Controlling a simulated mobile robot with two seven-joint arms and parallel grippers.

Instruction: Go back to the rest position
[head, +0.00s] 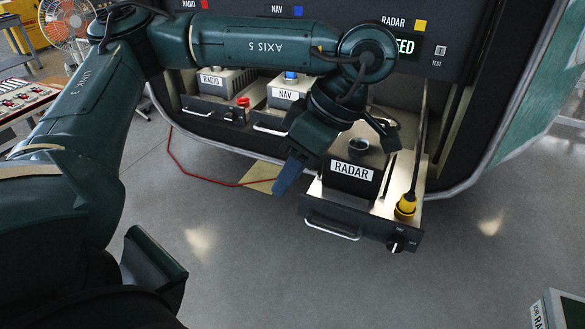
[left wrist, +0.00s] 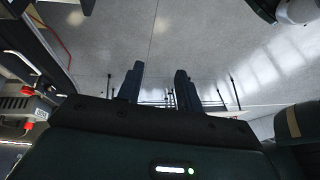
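My left arm reaches across the head view from the left. Its gripper (head: 284,182) points down in front of the avionics rack, just left of the pulled-out RADAR drawer (head: 335,225). The RADAR unit (head: 352,178) sits in the drawer, partly hidden behind my wrist. A yellow connector (head: 405,206) on a dark cable stands at the drawer's right side. My right gripper is in neither view.
The RADIO unit (head: 212,82) and NAV unit (head: 285,95) sit in the rack behind my arm. A red cable (head: 200,178) lies on the floor. A fan (head: 68,20) stands at the back left. A labelled case (head: 560,310) shows at bottom right. The middle floor is clear.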

